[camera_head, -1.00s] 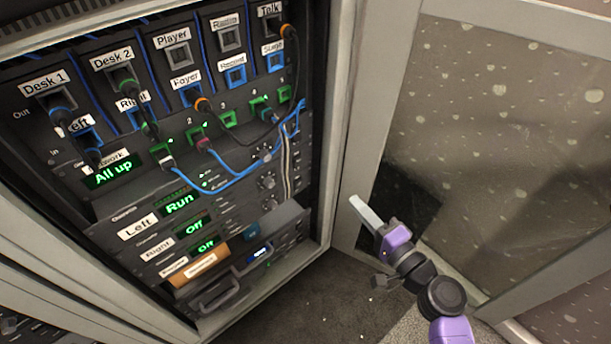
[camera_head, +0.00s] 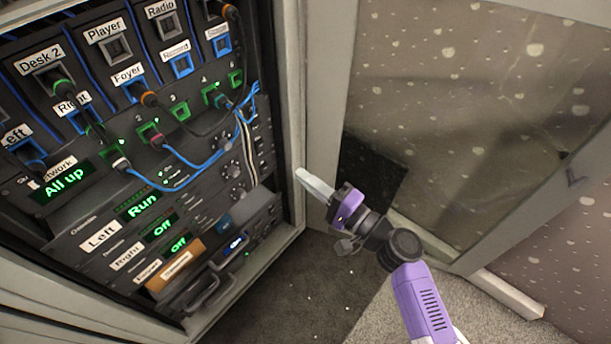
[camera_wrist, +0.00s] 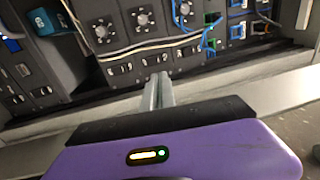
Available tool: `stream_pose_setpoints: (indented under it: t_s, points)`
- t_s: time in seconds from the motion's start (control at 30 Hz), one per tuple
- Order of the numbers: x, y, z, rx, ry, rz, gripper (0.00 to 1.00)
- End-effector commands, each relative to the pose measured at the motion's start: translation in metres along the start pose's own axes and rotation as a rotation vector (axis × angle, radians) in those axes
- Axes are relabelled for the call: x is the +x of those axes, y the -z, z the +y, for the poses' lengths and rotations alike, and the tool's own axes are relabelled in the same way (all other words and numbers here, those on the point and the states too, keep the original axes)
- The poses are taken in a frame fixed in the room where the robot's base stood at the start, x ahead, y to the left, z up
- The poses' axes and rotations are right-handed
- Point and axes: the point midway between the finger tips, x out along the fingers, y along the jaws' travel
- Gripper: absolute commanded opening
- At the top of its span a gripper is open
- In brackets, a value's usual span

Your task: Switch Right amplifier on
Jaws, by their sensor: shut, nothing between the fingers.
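The Right label (camera_head: 127,256) is on the rack's lower front, below the Left label (camera_head: 100,237). In the wrist view my closed fingers (camera_wrist: 159,82) point toward a dark panel with several small rocker switches (camera_wrist: 155,60) below round knobs (camera_wrist: 143,17). I cannot tell which switch belongs to the Right amplifier.
Blue and black cables (camera_head: 195,163) hang across the rack front. An orange-labelled unit (camera_head: 176,268) and a handled drawer (camera_head: 205,290) jut out below. An open glazed door (camera_head: 325,110) stands right of the rack. Dark carpet (camera_head: 300,290) lies clear in front.

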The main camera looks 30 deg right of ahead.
Motion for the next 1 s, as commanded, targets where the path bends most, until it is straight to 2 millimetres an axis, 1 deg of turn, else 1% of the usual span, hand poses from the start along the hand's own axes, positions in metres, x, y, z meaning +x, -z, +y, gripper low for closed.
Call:
stream_pose_setpoints:
  t_s: [0.03, 0.3, 0.5, 0.6, 0.7, 1.0]
  points:
    - [0.011, 0.0, 0.0, -0.002, 0.003, -0.003, 0.0]
    - [0.065, 0.0, 0.0, -0.001, 0.003, -0.002, 0.0]
    - [0.095, 0.0, 0.0, 0.0, 0.001, -0.001, 0.0]
    - [0.104, 0.0, 0.0, -0.002, 0.001, 0.0, 0.0]
    - [0.108, 0.0, 0.001, -0.001, 0.0, 0.001, 0.0]
    - [0.11, 0.0, 0.0, 0.0, -0.001, 0.001, 0.0]
